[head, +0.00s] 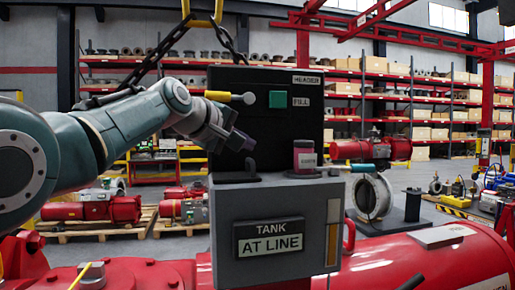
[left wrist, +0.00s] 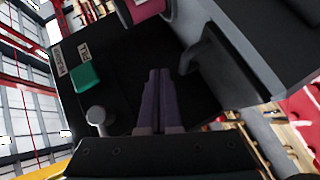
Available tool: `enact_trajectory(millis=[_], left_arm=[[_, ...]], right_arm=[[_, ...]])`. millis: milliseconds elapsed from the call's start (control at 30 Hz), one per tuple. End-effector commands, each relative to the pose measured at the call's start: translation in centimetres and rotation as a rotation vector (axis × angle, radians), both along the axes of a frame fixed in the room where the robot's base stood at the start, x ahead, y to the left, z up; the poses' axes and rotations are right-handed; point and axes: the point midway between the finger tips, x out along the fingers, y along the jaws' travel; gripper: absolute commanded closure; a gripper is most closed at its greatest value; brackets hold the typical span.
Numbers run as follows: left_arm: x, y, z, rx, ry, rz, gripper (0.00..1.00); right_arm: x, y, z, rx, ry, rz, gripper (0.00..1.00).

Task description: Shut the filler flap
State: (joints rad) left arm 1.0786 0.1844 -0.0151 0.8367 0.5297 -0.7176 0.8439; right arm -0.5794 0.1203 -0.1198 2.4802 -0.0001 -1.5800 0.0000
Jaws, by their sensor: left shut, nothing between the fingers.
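The grey tank box (head: 275,205) carries a plate reading TANK AT LINE. On the left of its top is a dark flat piece with a bent upright handle (head: 253,168), which may be the filler flap; whether it is open I cannot tell. In the left wrist view the dark handle (left wrist: 200,50) stands just right of my fingers, apart from them. My left gripper (head: 240,141) is shut and empty, above and left of the handle. Its purple fingers (left wrist: 160,90) lie together in the left wrist view. My right gripper is not in view.
A black panel (head: 235,82) with a green button (head: 277,99) and a ball-ended yellow lever (head: 232,97) stands behind the tank top. A red-and-grey cup (head: 304,157) stands on the tank's right. Red pipework (head: 400,265) fills the front.

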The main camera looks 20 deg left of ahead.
Motion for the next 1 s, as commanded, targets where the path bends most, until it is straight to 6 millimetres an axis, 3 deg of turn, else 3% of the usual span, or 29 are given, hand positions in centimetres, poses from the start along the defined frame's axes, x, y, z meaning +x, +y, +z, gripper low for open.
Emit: enact_trajectory(millis=[433, 1000], left_arm=[[0.29, -0.34, -1.01, -0.002, -0.002, 0.0, 1.0], [0.3, -0.32, -0.22, -0.004, -0.002, 0.0, 1.0]], right_arm=[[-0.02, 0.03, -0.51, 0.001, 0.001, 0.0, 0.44], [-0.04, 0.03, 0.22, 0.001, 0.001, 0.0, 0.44]])
